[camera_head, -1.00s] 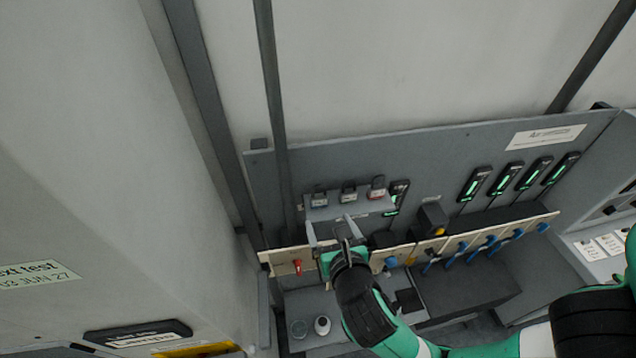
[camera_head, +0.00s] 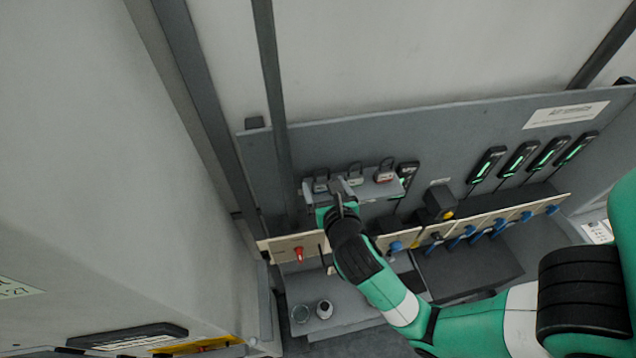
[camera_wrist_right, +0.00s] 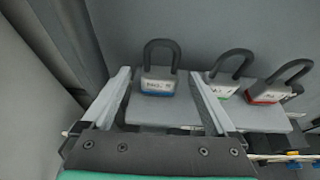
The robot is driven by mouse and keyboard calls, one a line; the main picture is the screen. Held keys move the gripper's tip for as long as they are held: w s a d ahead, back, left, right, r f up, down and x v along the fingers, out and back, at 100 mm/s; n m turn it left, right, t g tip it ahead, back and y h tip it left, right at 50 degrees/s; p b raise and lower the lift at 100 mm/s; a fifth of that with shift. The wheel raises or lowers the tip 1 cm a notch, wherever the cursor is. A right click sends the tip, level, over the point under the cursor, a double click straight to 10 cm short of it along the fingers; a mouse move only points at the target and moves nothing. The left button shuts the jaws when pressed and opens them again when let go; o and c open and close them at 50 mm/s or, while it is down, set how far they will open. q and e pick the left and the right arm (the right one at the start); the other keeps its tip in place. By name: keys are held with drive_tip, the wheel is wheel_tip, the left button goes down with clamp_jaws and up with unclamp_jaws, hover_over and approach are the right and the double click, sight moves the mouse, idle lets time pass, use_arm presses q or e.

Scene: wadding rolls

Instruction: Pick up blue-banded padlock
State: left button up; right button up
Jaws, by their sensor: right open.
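The blue-banded padlock (camera_wrist_right: 158,83) stands upright on a small grey shelf (camera_wrist_right: 146,112), its dark shackle up, in the right wrist view. In the head view it is the leftmost padlock (camera_head: 320,182). My right gripper (camera_wrist_right: 158,85) is open, with one finger to each side of the padlock in the picture and no visible contact. In the head view the right gripper (camera_head: 325,190) is at the front of the shelf. A green-banded padlock (camera_wrist_right: 223,87) and a red-banded padlock (camera_wrist_right: 266,92) stand to the right. My left gripper is not in view.
A grey back panel (camera_head: 450,135) rises behind the shelf, with several green-lit black devices (camera_head: 487,165) at right. Below runs a beige strip (camera_head: 285,246) with a red switch (camera_head: 299,255) and blue connectors. A dark upright post (camera_head: 270,90) stands left of the shelf.

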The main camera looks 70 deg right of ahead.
drive_tip(key=shift+w+d+f, duration=0.15)
drive_tip(key=shift+w+d, duration=0.1)
drive_tip(key=shift+d, duration=0.1)
drive_tip(key=shift+a, duration=0.1)
drive_tip(key=shift+s, duration=0.1)
clamp_jaws()
wheel_tip(320, 180, up, 4)
drive_tip(key=shift+f+p, duration=0.1)
drive_tip(key=shift+p, duration=0.2)
drive_tip(key=s+a+r+p, duration=0.2)
drive_tip(key=s+a+r, duration=0.1)
drive_tip(key=a+r, duration=0.6)
drive_tip(key=a, duration=0.4)
drive_tip(key=shift+a+r+p, duration=0.15)
drive_tip(key=shift+a+p, duration=0.2)
